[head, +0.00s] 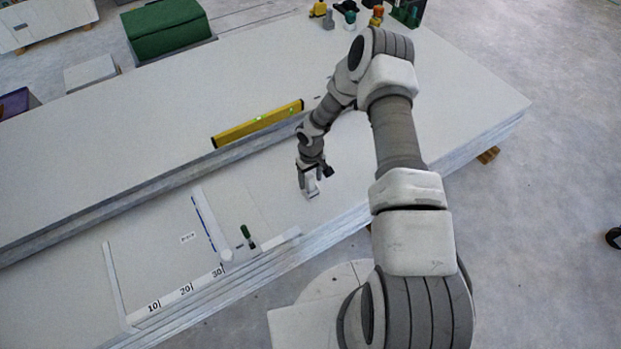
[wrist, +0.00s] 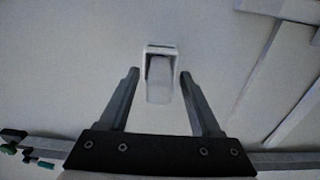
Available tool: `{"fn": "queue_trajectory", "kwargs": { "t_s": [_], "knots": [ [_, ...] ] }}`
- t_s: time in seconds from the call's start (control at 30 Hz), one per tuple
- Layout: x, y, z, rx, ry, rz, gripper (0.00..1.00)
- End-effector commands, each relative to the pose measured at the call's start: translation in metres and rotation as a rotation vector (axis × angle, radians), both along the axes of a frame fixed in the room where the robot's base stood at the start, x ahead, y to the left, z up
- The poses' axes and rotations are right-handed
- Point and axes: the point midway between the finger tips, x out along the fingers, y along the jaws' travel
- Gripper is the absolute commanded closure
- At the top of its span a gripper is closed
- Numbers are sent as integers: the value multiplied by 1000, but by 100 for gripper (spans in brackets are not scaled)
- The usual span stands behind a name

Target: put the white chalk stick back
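My gripper (head: 312,173) hangs low over the right part of the front white panel stack (head: 270,205). In the wrist view its two fingers (wrist: 159,73) are spread apart. A small white block-like piece with a raised, darker-edged end (wrist: 161,50) lies between them, with a gap on each side. In the head view a white piece (head: 312,190) shows just below the fingers. I cannot tell whether this piece is the white chalk stick or a holder for it. No other clear chalk stick shows.
A yellow level (head: 258,124) lies on the higher panel behind. Several small tools stand at the back.

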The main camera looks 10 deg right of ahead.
Motion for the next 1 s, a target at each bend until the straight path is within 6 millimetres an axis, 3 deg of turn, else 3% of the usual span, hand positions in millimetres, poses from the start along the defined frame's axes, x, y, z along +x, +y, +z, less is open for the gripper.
{"fn": "queue_trajectory", "kwargs": {
  "t_s": [0.33,0.7,1.0],
  "knots": [
    [1,0,9,0,-1,-1,36],
    [0,0,87,0,-2,-1,36],
    [-1,-1,123,-2,-2,0,36]
  ]
}}
